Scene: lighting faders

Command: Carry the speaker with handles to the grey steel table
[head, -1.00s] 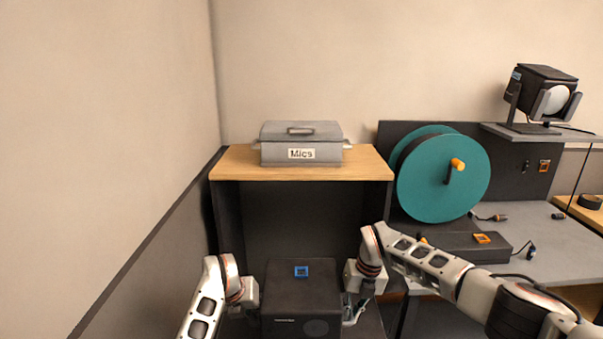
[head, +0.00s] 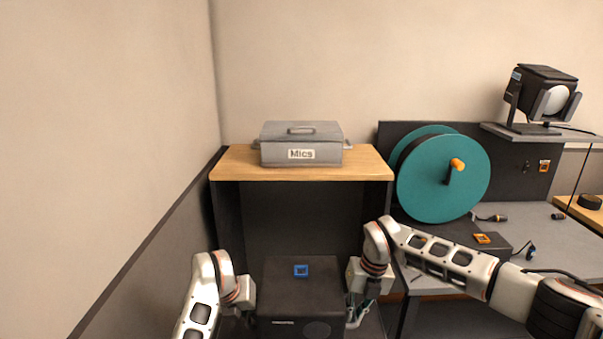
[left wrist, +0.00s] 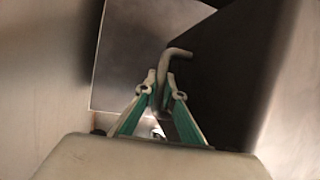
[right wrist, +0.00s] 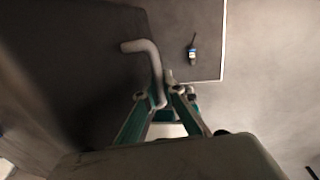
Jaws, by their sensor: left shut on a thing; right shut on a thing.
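The speaker (head: 301,290) is a black box with a blue square mark on top, low in the head view between my two arms. It sits in front of the open shelf unit. My left gripper (left wrist: 160,88) is shut on the speaker's bent handle (left wrist: 176,53), as the left wrist view shows. My right gripper (right wrist: 168,92) is shut on the handle on the other side (right wrist: 140,46). The grey steel table (head: 545,225) is at the right in the head view. In the head view the left fingers are hidden.
A wooden-topped shelf unit (head: 225,166) bears a grey box labelled Mics (head: 325,131). A teal cable reel (head: 425,185), a black case with an orange mark (head: 500,250) and a connector (head: 531,252) are on the grey table. A wall is close on the left.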

